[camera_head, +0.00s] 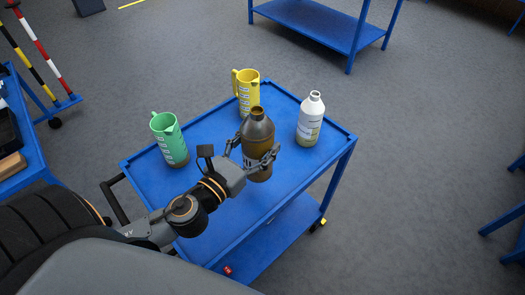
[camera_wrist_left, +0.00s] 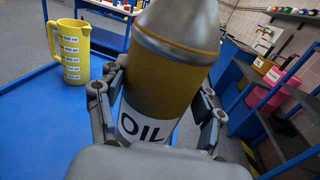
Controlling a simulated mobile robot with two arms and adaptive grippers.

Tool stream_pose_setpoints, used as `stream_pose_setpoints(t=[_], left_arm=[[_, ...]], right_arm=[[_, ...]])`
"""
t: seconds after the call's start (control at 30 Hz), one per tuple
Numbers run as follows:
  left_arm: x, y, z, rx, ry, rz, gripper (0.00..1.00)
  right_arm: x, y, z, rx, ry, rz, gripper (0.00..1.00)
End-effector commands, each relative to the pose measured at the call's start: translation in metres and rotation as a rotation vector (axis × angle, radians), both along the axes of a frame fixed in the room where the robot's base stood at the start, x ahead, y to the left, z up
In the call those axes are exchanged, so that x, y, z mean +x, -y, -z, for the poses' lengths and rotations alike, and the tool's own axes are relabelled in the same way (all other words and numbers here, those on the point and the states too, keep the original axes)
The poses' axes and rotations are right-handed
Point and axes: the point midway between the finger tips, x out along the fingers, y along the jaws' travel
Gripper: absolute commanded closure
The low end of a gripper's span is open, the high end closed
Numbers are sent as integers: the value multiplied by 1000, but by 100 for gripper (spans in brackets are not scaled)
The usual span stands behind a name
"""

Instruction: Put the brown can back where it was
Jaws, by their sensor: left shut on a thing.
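The brown can (camera_head: 258,132) is a bottle-shaped container with a grey upper part, upright over the blue cart's top. My left gripper (camera_head: 262,160) is shut on it, with one finger on each side. In the left wrist view the can (camera_wrist_left: 170,75) fills the middle, with a white label reading "OIL" low on its body, between the fingers of my left gripper (camera_wrist_left: 160,100). Whether its base touches the cart top cannot be told. My right gripper is not in view.
On the blue cart (camera_head: 205,215) stand a green jug (camera_head: 169,138) at left, a yellow jug (camera_head: 247,92) behind the can, and a white bottle (camera_head: 310,119) at right. The front of the cart top is clear. Another blue cart (camera_head: 320,22) stands beyond.

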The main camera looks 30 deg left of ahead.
Motion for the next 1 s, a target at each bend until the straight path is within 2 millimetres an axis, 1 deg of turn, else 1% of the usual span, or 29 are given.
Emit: stream_pose_setpoints(t=[0.03, 0.1, 0.23, 0.47, 0.53, 0.6, 0.7, 1.0], left_arm=[[12, -4, 6, -1, 4, -3, 89], [22, -7, 23, -2, 3, -3, 89], [37, -12, 41, -2, 3, -2, 89], [48, -15, 56, -2, 3, -1, 89], [55, -17, 64, -2, 3, -2, 89], [53, -17, 79, -6, 0, -3, 89], [53, -16, 90, -4, 0, -2, 89], [53, -16, 91, -1, 2, 0, 89]], right_arm=[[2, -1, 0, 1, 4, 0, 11], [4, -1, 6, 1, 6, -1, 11], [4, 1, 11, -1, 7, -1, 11], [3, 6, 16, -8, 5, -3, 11], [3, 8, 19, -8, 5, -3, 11], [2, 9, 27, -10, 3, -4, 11], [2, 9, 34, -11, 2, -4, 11], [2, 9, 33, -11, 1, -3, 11]])
